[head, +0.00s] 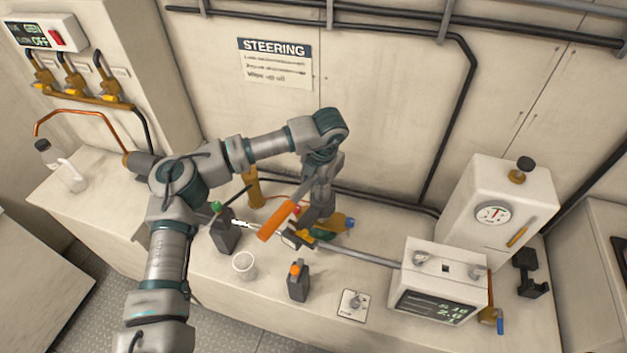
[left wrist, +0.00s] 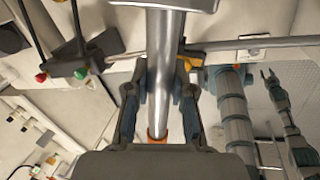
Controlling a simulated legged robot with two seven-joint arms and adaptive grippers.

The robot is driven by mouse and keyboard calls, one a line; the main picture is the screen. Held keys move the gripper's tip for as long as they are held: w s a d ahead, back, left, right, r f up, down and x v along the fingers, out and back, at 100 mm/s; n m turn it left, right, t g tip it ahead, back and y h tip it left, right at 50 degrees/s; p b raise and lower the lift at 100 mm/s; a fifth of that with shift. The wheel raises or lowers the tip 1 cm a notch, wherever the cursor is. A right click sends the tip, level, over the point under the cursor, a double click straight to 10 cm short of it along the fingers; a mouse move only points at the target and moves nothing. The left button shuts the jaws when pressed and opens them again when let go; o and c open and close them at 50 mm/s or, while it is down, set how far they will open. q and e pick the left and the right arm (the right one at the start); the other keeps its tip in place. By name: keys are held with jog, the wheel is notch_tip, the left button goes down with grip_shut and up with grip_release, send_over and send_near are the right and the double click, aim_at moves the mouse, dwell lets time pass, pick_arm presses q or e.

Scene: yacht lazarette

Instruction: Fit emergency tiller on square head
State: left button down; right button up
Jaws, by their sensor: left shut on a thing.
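The emergency tiller shows its orange grip (head: 276,222) in the head view, lower left of my left gripper (head: 312,222). In the left wrist view its bright metal bar (left wrist: 165,60) runs between the fingers of my left gripper (left wrist: 160,105), with a wider metal end at the top edge and a bit of orange below. The gripper is shut on the bar, above the counter. The square head cannot be made out; my left gripper and arm hide the spot around the yellow-orange part (head: 324,234). My right gripper (left wrist: 270,76) appears small in the left wrist view, fingers apart and empty.
A steel rod (head: 365,256) runs to a box with a green display (head: 445,280). A gauge cabinet (head: 500,215) stands behind.

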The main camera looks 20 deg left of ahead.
pick_arm(q)
jog(key=shift+a+f+b, duration=0.5)
jog(key=shift+a+f, duration=0.5)
jog(key=shift+a, duration=0.1)
pick_arm(e)
jog(key=shift+s+a+f, duration=0.15)
jog(key=shift+a+f, duration=0.1)
jog(key=shift+a, duration=0.4)
dwell(1.3)
pick_arm(q)
jog(key=shift+d+f, duration=0.1)
jog(key=shift+d, duration=0.55)
pick_arm(e)
jog(key=shift+d+f, duration=0.1)
pick_arm(q)
jog(key=shift+s+f+h, duration=0.1)
jog(key=shift+h, duration=0.2)
jog(key=shift+d, duration=0.25)
